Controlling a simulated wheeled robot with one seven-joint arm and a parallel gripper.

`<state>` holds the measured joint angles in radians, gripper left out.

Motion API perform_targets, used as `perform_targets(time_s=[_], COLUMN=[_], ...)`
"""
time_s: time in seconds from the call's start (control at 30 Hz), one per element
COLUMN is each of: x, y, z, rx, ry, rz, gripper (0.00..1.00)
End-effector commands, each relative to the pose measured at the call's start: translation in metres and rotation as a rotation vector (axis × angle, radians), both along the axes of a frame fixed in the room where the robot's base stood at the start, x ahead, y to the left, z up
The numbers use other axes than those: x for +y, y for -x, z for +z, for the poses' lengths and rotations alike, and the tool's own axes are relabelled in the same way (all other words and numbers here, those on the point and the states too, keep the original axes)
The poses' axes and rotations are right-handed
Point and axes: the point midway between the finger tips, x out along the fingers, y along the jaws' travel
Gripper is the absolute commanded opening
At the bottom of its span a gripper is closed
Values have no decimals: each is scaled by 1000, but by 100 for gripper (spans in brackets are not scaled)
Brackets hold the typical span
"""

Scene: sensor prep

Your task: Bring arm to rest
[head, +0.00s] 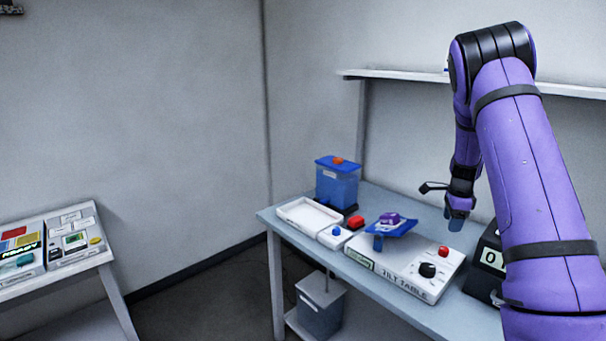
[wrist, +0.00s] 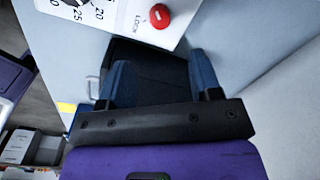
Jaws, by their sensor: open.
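My purple arm reaches over the right part of the table. My gripper (head: 457,218) hangs pointing down above the table, right of the tilt table's blue plate, with nothing seen in it. In the wrist view my gripper (wrist: 160,78) shows two blue fingers spread apart, with a dark surface behind them. The tilt table (head: 405,270) is a white box with a black knob and a red button. Its blue plate (head: 393,230) carries a small purple object (head: 389,219). The white box's corner with the red lock button (wrist: 159,16) shows at the top of the wrist view.
A black display box (head: 490,258), partly behind my arm, stands at the table's right. A white tray (head: 308,215), a button box (head: 334,236) and a blue bin (head: 337,184) are at the left. A shelf (head: 400,78) runs along the wall. A second table (head: 60,275) stands far left.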

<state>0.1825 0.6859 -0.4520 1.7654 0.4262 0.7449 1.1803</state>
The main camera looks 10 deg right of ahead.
Motion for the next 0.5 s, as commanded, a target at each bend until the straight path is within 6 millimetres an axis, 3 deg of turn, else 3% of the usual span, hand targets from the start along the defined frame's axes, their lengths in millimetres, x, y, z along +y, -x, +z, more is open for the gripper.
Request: perform_targets(time_s=[0.17, 0.5], x=[17, 97], y=[3, 37], z=[26, 126], rx=[-25, -124], ry=[-10, -27], rz=[72, 443], gripper=[58, 58])
